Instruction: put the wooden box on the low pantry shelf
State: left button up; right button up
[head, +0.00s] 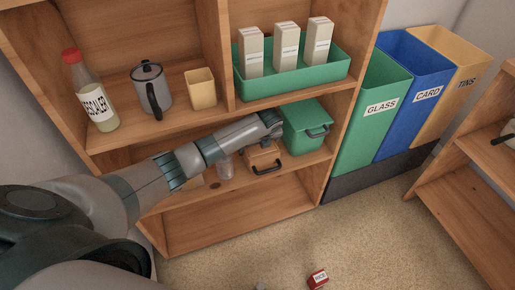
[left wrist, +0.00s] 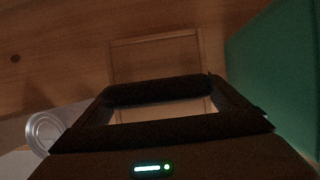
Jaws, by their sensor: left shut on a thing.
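My left gripper (head: 268,143) is shut on the wooden box, reaching down from above; my wrist hides much of the grip. In the left wrist view the dark jaws (left wrist: 160,92) are close up, with a pale wooden rectangle, probably the box (left wrist: 155,52), beyond them. I cannot tell whether the box touches the shelf. My right gripper is not in view.
The green lidded box (head: 306,127) is close on the right, also in the left wrist view (left wrist: 275,75). Above are a green tray (head: 293,82), a yellow cup (head: 200,90), a pot (head: 150,88) and a bottle (head: 88,92). Bins stand right.

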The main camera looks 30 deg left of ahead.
aim_at(270, 171)
pick_arm(q)
jog(key=shift+f, duration=0.25)
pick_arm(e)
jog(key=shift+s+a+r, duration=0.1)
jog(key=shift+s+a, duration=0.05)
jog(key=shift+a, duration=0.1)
pick_arm(q)
jog(key=o, duration=1.1)
jog(key=shift+s+f, duration=0.1)
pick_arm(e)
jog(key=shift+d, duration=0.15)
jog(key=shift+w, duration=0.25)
pick_arm(q)
jog(key=shift+d+r, duration=0.15)
jog(key=shift+r, duration=0.35)
jog(key=s+d+p, duration=0.1)
jog(key=s+d, duration=0.2)
jog(key=d, duration=0.1)
jog(key=s+d, duration=0.4)
jog(key=shift+r+p, duration=0.15)
jog(key=shift+p, duration=0.2)
jog(key=shift+s+d, duration=0.55)
jog(key=shift+s, duration=0.1)
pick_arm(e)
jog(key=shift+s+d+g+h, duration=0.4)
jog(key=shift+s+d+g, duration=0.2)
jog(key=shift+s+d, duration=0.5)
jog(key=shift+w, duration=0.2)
